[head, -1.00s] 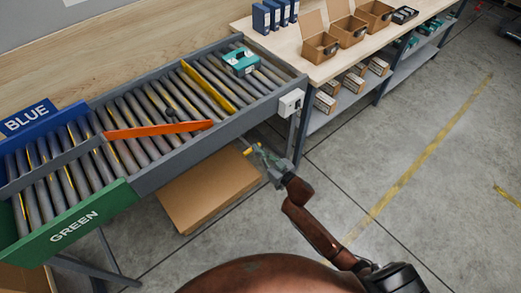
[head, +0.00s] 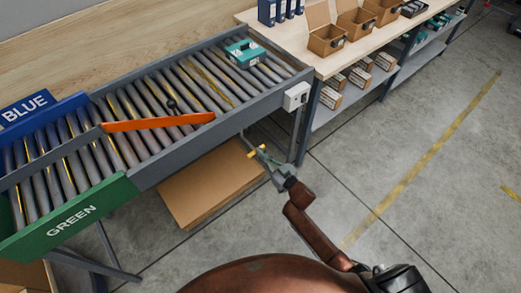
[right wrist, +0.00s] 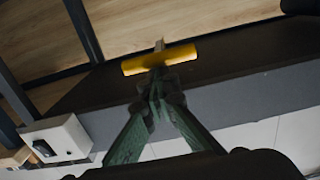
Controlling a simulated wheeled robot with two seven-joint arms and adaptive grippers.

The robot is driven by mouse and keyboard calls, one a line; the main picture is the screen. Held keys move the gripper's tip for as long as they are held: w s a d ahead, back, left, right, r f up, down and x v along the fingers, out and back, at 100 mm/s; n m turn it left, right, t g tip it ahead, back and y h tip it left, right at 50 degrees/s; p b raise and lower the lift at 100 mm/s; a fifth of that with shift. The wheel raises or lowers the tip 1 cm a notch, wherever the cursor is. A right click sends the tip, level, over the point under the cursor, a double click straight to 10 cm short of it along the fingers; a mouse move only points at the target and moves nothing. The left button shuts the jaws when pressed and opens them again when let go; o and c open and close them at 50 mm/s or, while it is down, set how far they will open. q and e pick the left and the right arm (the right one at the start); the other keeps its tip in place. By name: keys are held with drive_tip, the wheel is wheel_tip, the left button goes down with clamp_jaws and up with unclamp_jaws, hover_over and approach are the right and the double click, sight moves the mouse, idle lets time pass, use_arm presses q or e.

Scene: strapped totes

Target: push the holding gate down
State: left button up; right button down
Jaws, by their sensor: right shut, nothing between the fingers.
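The holding gate (head: 212,83) shows only as a thin worn yellow strip across the rollers, about level with them. A teal strapped tote (head: 245,53) sits on the rollers just beyond it. A yellow bar handle (head: 253,151) stands at the conveyor's near side; it also shows in the right wrist view (right wrist: 160,59). My right gripper (head: 262,157) is shut and empty, with its fingertips at the handle. In the right wrist view its green fingers (right wrist: 155,85) meet just below the bar; contact is hard to tell. My left gripper is not in view.
An orange diverter arm (head: 160,122) lies across the roller conveyor (head: 170,158). Blue (head: 40,115) and green (head: 75,222) chutes are at left. A grey control box (head: 297,95) is on the conveyor side. A cardboard box (head: 210,185) lies below. The right floor is clear.

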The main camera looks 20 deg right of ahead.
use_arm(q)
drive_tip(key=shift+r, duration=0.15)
use_arm(e)
drive_tip(key=shift+f, duration=0.1)
wheel_tip(320, 180, up, 5)
drive_tip(key=s+p, duration=0.1)
drive_tip(key=p, duration=0.4)
use_arm(q)
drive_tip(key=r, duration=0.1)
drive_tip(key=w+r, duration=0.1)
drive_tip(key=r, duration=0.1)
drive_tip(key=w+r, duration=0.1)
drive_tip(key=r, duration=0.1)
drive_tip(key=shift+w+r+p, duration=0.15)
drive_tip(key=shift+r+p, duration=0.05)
drive_tip(key=shift+p, duration=0.2)
use_arm(e)
drive_tip(key=v, duration=1)
drive_tip(key=shift+d+f, duration=0.15)
drive_tip(key=shift+f, duration=0.25)
drive_tip(key=shift+w, duration=0.1)
